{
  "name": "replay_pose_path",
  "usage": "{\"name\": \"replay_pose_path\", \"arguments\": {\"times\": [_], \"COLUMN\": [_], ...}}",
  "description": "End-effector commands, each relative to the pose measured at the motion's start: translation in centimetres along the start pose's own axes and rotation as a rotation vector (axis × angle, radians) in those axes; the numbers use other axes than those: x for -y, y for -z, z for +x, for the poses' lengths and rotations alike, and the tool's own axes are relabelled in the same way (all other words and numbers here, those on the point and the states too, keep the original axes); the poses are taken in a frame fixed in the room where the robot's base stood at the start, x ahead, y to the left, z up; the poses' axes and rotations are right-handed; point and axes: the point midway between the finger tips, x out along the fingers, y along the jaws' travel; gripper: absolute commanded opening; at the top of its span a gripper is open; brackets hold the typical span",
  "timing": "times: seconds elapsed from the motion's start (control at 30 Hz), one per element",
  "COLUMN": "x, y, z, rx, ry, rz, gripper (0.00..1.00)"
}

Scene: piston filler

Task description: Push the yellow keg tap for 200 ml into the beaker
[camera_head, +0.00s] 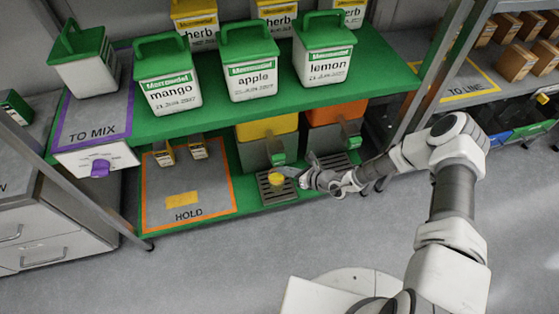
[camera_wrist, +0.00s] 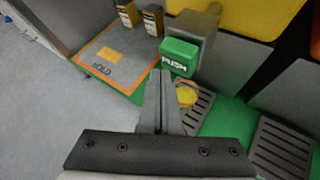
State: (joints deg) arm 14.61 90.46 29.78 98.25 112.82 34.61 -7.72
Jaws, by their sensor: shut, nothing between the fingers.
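The yellow keg (camera_head: 267,127) stands on the lower green shelf, left of an orange keg. Its tap, a green block marked PUSH (camera_wrist: 179,57), sticks out at the front and also shows in the head view (camera_head: 279,159). A small beaker, yellow inside (camera_head: 277,181), stands on the drip tray below the tap. In the wrist view the beaker (camera_wrist: 187,96) is partly hidden by my fingers. My gripper (camera_wrist: 161,73) is shut and empty, its tips just in front of the PUSH block. I cannot tell whether they touch it. The beaker's fill level is unreadable.
The orange keg (camera_head: 337,110) has its own tap and drip tray on the right. Left is the HOLD mat (camera_head: 188,215) with small boxes. Above, the green shelf (camera_head: 225,110) holds the mango, apple and lemon tubs. The grey floor in front is clear.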

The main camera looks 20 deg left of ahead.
Motion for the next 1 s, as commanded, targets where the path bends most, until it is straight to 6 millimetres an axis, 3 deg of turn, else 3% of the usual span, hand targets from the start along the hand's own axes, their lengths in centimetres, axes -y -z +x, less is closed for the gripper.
{"name": "replay_pose_path", "arguments": {"times": [0.27, 0.73, 1.0], "x": [0.0, -2.2, -2.5], "y": [0.1, 2.0, 2.6], "z": [0.0, -3.0, -3.5], "rx": [-0.001, -0.003, -0.001], "ry": [0.0, -0.001, 0.0], "rz": [0.001, 0.003, 0.0], "gripper": [0.0, 0.0, 0.0]}}
